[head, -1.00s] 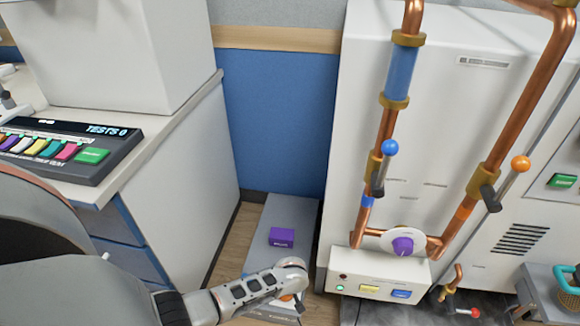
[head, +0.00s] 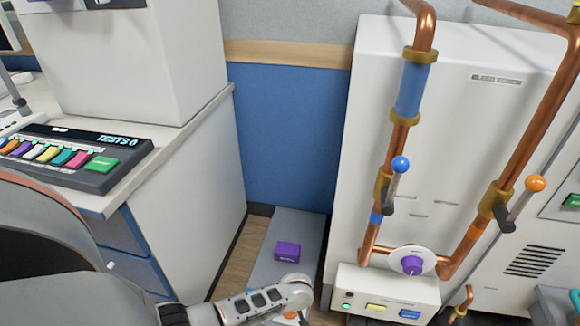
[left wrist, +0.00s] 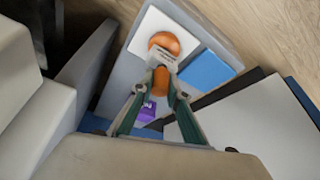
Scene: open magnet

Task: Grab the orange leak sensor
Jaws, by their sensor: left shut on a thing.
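The orange leak sensor (left wrist: 165,42) shows in the left wrist view as a rounded orange top over a white pad, with more orange between my fingers. My left gripper (left wrist: 163,62) is shut on it, and the fingers cover part of it. In the head view only a small bit of orange (head: 290,315) shows below my left arm's wrist, at the bottom edge. My left fingers are hidden there. My right gripper is in neither view.
A purple box (head: 287,252) sits on a grey platform (head: 305,228) on the floor, between a white cabinet (head: 195,180) and a white machine (head: 450,130) with copper pipes. A blue-topped valve lever (head: 400,164) and control box (head: 385,290) stand close to the right.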

